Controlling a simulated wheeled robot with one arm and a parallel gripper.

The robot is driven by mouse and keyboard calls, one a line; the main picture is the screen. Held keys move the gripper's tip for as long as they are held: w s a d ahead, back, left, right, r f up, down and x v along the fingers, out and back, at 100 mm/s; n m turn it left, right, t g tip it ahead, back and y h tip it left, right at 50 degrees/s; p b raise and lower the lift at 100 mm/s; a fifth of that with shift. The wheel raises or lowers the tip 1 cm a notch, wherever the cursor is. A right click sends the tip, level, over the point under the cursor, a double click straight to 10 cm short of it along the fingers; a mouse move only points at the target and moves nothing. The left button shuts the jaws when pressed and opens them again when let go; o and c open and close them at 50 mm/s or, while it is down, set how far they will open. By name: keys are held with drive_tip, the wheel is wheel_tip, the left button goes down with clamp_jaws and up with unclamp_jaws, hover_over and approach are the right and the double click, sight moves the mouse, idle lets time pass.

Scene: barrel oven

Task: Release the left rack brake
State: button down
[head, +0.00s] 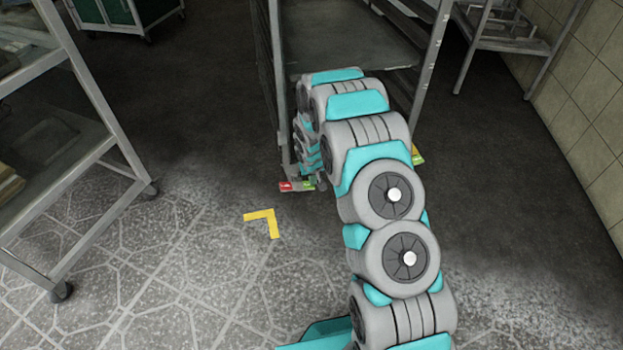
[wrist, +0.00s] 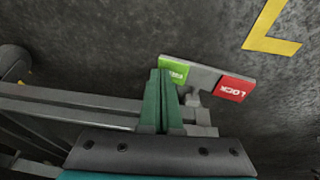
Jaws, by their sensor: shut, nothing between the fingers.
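The left rack brake (head: 290,186) is a small pedal low on the rack's left front leg, with a red end and a green end. It also shows in the wrist view (wrist: 205,75). There its red end (wrist: 236,88) reads LOCK, and its green end (wrist: 173,70) has lettering partly covered by my fingers. My gripper (wrist: 161,72) is shut and empty, with its green fingertips over or against the green end. I cannot tell whether they touch it. In the head view my arm hides most of the gripper.
The tall metal rack (head: 440,60) stands ahead with a tray inside. A second pedal (head: 417,157) shows at its right leg. A wheeled shelf cart (head: 110,110) is at left, a metal stand (head: 505,45) at right. A yellow corner mark (head: 266,218) lies on open floor.

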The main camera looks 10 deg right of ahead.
drive_tip(key=shift+d+f, duration=0.1)
drive_tip(key=shift+f, duration=0.1)
idle(0.6)
drive_tip(key=s+d+r+p, duration=0.1)
drive_tip(key=d+r, duration=0.1)
drive_tip(key=r, duration=0.4)
drive_tip(key=s+d+r+p, duration=0.1)
drive_tip(key=d+r, duration=0.1)
drive_tip(key=r, duration=0.4)
drive_tip(key=shift+s+d+r, duration=0.25)
drive_tip(key=shift+d+r, duration=0.05)
drive_tip(key=shift+r, duration=0.1)
